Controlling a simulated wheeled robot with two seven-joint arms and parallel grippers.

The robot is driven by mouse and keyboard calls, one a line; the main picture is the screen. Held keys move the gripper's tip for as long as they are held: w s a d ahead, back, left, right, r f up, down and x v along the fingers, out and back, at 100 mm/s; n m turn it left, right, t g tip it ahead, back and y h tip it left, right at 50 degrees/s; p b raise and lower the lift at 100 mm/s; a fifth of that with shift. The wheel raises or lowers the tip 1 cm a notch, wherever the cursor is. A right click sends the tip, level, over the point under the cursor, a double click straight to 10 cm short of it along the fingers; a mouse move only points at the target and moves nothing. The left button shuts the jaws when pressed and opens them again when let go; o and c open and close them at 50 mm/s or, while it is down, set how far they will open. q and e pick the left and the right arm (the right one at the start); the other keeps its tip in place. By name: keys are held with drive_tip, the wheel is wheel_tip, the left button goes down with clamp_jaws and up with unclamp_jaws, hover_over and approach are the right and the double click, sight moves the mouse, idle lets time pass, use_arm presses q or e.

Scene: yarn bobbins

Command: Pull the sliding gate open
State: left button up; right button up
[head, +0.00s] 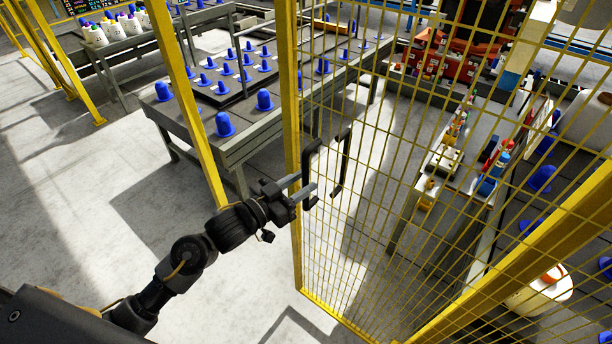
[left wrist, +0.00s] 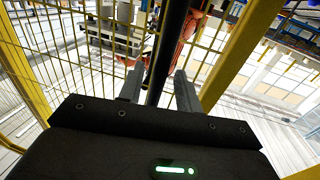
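The sliding gate is a yellow mesh panel with a yellow upright post (head: 291,110) at its left edge. A black bar handle (head: 306,163) stands upright by that post, with a second black bar (head: 346,165) just to its right. My left gripper (head: 304,188) is at the lower part of the nearer handle. In the left wrist view, the black handle bar (left wrist: 168,45) runs between my two grey fingers (left wrist: 158,88), which are spread with a gap on the left side. Contact on the right side is unclear. My right gripper is out of view.
A grey table (head: 240,133) with several blue bobbins stands behind the fence on the left. Another yellow post (head: 190,95) rises left of the gate. Beyond the mesh are a bench (head: 430,190) and a white container (head: 540,295). The floor at left is clear.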

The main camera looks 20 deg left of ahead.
use_arm(q)
drive_tip(key=shift+x, duration=0.95)
clamp_jaws()
